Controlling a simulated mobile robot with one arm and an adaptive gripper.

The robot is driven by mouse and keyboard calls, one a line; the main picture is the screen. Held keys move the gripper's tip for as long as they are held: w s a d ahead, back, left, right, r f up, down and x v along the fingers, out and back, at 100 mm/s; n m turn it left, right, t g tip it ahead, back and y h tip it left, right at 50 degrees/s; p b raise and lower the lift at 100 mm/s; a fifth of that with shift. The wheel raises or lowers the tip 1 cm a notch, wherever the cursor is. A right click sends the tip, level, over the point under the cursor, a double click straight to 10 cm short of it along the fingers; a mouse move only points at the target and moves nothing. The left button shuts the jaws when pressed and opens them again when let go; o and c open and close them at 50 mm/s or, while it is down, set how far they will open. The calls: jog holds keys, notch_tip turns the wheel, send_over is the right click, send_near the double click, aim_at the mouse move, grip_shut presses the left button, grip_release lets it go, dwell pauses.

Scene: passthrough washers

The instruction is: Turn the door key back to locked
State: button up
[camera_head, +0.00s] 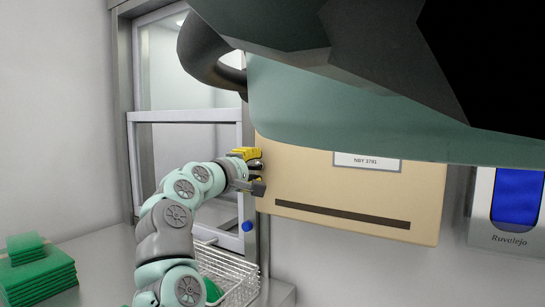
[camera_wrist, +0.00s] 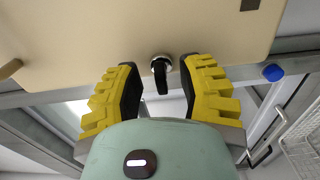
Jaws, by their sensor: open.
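The key (camera_wrist: 162,80) is a dark, narrow piece in a round silver lock on the beige panel (camera_wrist: 90,35). In the wrist view it points down the picture, towards my palm. My gripper (camera_wrist: 161,66) is open, with one yellow finger on each side of the key and a visible gap on both sides. In the head view my gripper (camera_head: 248,168) is at the left edge of the beige panel (camera_head: 340,195), which has a white label. The key is hidden there.
A blue knob (camera_head: 247,226) sits on the frame below my gripper; it also shows in the wrist view (camera_wrist: 273,72). A wire basket (camera_head: 228,272) stands below. Green folded cloths (camera_head: 38,270) lie at the left. A blue-fronted dispenser (camera_head: 515,197) hangs at the right.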

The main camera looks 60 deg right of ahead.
jog(key=shift+d, duration=0.25)
grip_shut()
dwell(0.3)
jog(key=shift+f, duration=0.1)
